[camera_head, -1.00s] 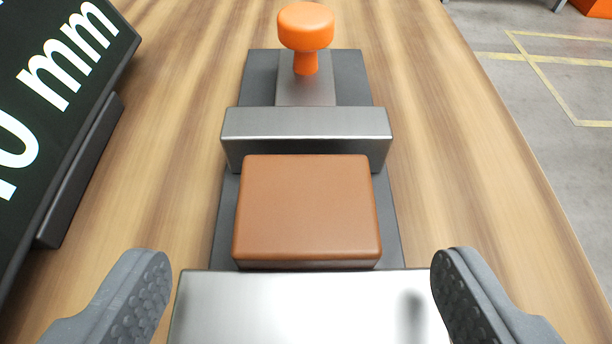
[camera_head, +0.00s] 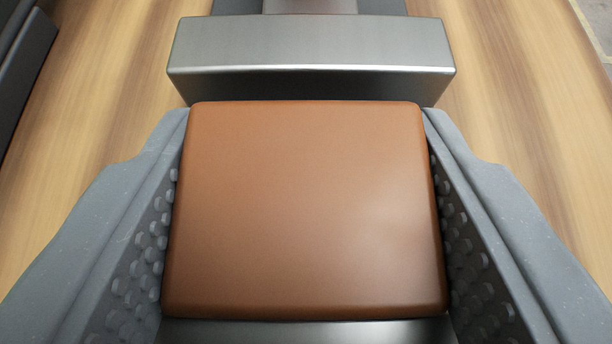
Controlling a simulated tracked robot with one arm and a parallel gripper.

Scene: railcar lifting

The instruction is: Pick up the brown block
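The brown block (camera_head: 305,210) fills the middle of the view, a flat box with rounded edges. My gripper (camera_head: 307,112) has one grey finger along each side of it, with the studded pads facing the block. The fingers look closed against its left and right sides, with no clear gap. The block's underside is hidden, so I cannot tell whether it is lifted.
A metal vise jaw (camera_head: 310,45) stands just beyond the block. Another metal surface (camera_head: 310,331) shows at the near edge. The wooden table (camera_head: 500,60) is clear on both sides. A dark object (camera_head: 22,70) stands at the far left.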

